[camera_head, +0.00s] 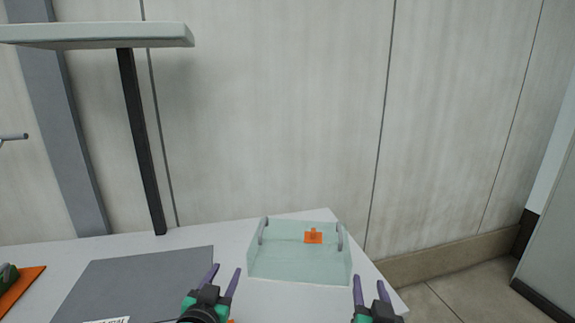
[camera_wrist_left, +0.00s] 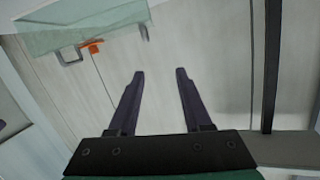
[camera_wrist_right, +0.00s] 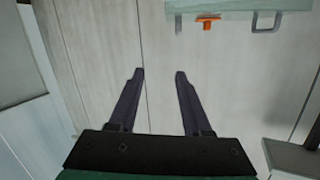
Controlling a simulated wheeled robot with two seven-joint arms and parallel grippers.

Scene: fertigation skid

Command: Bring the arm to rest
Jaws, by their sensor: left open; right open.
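My left gripper (camera_head: 226,269) is open and empty at the bottom of the head view, in front of the table and left of a pale green tray. Its two dark purple fingers stand apart in the left wrist view (camera_wrist_left: 160,72) with nothing between them. My right gripper (camera_head: 369,281) is open and empty at the lower right, just right of the tray. Its fingers also stand apart and empty in the right wrist view (camera_wrist_right: 160,72). Both grippers point away from me and appear clear of the tray.
The pale green tray (camera_head: 300,271), with two grey handles, holds an orange piece (camera_head: 313,237). It stands on a white table (camera_head: 225,238) against a panelled wall. A grey mat (camera_head: 140,280) lies left. A shelf (camera_head: 100,34) on a dark post (camera_head: 142,140) overhangs the left side.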

